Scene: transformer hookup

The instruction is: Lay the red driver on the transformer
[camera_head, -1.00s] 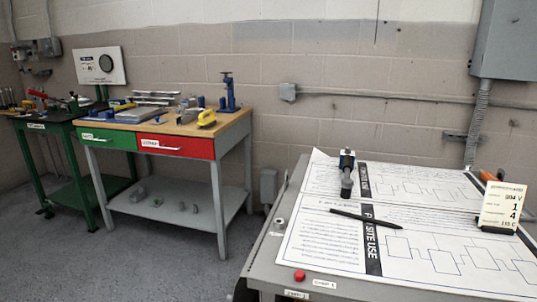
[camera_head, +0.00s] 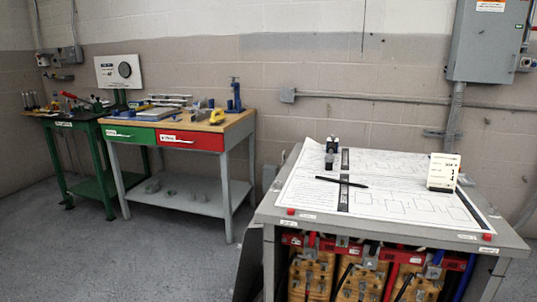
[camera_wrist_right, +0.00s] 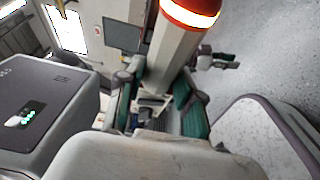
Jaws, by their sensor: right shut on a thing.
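The transformer (camera_head: 395,228) stands at the right of the head view, a grey-topped unit with tan windings (camera_head: 310,276) showing in its open front. Printed sheets (camera_head: 390,190) cover much of its top. Neither gripper shows in the head view.
A cluttered workbench (camera_head: 175,118) and a green table (camera_head: 75,120) stand left. Grey floor is clear between.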

